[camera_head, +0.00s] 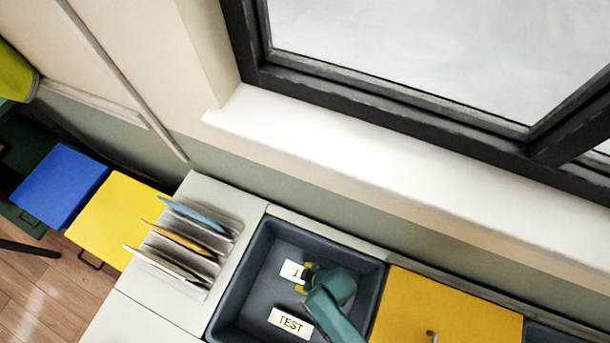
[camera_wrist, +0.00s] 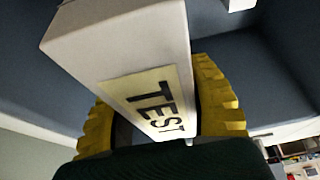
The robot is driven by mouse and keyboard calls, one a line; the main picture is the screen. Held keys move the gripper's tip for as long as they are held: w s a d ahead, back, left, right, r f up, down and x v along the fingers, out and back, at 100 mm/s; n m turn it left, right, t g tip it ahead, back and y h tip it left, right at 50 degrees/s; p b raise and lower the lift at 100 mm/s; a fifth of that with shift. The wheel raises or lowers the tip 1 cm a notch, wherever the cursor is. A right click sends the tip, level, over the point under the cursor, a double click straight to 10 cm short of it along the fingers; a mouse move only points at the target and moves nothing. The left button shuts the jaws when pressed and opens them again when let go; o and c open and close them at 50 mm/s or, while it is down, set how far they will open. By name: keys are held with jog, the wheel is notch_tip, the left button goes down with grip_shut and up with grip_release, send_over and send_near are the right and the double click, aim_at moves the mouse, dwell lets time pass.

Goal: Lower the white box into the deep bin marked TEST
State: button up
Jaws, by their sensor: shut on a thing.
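My gripper (camera_head: 303,278) reaches into the outline of the dark grey deep bin (camera_head: 263,288). A TEST label (camera_head: 290,323) shows at the bin's near side. My gripper is shut on the white box (camera_head: 290,270), which is mostly hidden by my arm in the head view. In the wrist view the white box (camera_wrist: 125,45) sits between the yellow fingers, with a cream TEST label on the side facing the camera. Dark bin walls (camera_wrist: 235,75) show around the box. I cannot tell whether the box touches the bin floor.
A rack with several upright thin items (camera_head: 185,240) stands left of the bin. A yellow lid with a handle (camera_head: 450,305) lies to its right. A white window sill (camera_head: 400,180) runs behind. Blue (camera_head: 60,187) and yellow (camera_head: 115,215) boxes are at far left.

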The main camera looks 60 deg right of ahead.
notch_tip(320, 180, down, 19)
jog(key=b, duration=1.6)
jog(key=shift+f+b, duration=0.1)
jog(key=shift+b, duration=0.25)
jog(key=o, duration=1.3)
jog(key=a+v, duration=0.1)
jog(key=v, duration=1.1)
jog(key=shift+d, duration=0.45)
